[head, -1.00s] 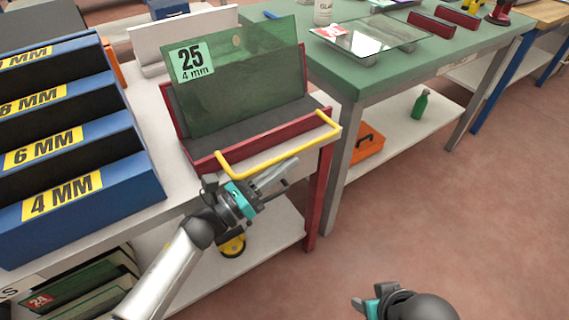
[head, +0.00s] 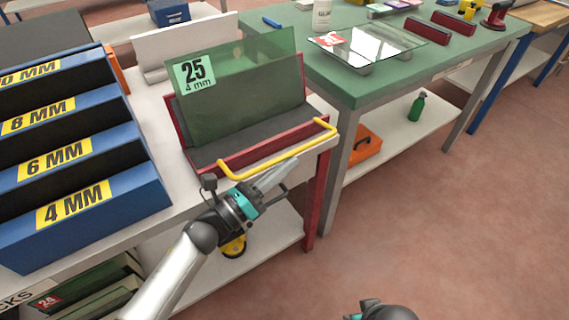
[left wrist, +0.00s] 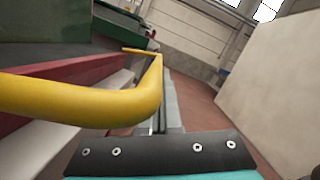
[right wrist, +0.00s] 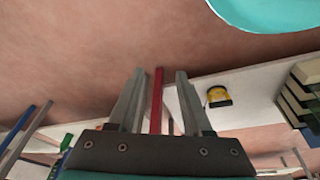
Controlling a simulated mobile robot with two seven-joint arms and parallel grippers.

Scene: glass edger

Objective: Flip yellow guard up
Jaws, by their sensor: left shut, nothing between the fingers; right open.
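The yellow guard (head: 278,159) is a bent bar lying low across the front of a red-framed rack (head: 247,153). A green glass sheet (head: 240,100) labelled 25, 4 mm leans in the rack. My left gripper (head: 284,171) is shut and empty, just below and in front of the guard's long bar. In the left wrist view the guard (left wrist: 90,104) crosses close in front at left, beside the shut fingers (left wrist: 168,100); whether they touch is unclear. My right gripper (right wrist: 160,88) is open and empty, pointing over the floor; only a bit shows in the head view.
A blue slotted rack (head: 85,225) marked by thickness stands left of the red rack. A green-topped table (head: 385,82) with a glass pane (head: 368,46) is at right. An orange toolbox (head: 364,147) sits on its lower shelf. The floor at right is clear.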

